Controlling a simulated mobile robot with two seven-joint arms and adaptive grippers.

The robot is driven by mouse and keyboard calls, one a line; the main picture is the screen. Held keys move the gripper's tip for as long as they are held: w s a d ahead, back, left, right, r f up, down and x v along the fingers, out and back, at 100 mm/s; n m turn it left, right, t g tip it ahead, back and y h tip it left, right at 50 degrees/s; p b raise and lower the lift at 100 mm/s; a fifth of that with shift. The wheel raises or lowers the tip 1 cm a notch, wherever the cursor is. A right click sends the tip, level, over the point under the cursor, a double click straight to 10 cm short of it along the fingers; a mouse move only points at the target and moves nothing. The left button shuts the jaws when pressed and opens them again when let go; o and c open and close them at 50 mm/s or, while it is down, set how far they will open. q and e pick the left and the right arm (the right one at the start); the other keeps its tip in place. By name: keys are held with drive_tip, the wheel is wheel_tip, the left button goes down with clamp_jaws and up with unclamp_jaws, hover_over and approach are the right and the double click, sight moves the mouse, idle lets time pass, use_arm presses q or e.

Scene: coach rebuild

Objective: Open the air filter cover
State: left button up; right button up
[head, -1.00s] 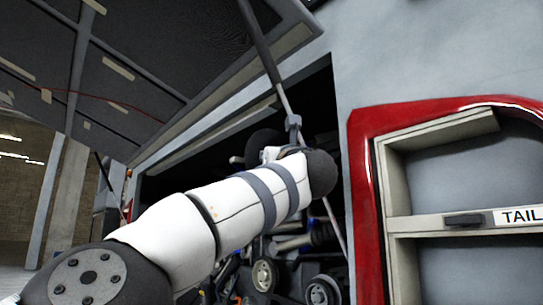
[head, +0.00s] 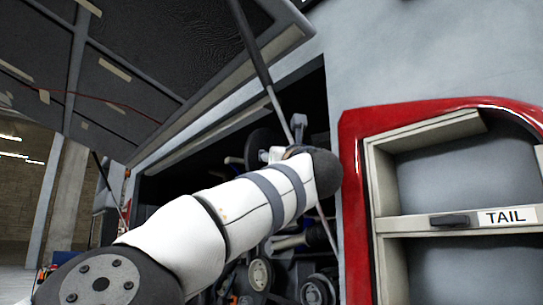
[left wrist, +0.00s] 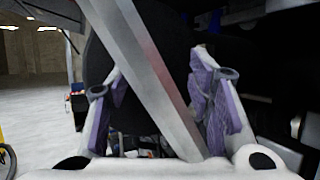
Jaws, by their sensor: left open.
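My left arm reaches into the open engine bay in the head view; its wrist hides the left gripper there. In the left wrist view the left gripper (left wrist: 157,72) is open, its two purple-padded fingers apart. A pale diagonal strut (left wrist: 140,70) crosses the view in front of the gap between the fingers. Behind it is a large dark rounded shape (left wrist: 155,30), which may be the air filter cover; I cannot tell for sure. In the head view a dark round part (head: 264,143) shows just above my wrist. No latch or handle is clear. My right gripper is not in view.
The raised hatch (head: 150,60) hangs above the bay, propped by a thin strut (head: 270,90). A red-framed panel (head: 355,200) with a TAIL label (head: 508,217) stands right of the bay. Pulleys (head: 260,274) lie below my arm. Open floor (left wrist: 35,120) shows at left.

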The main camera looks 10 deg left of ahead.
use_arm(q)
drive_tip(key=shift+w+a, duration=0.1)
drive_tip(key=shift+w, duration=0.05)
idle(0.3)
drive_tip(key=v, duration=1.2)
drive_tip(key=shift+r, duration=0.1)
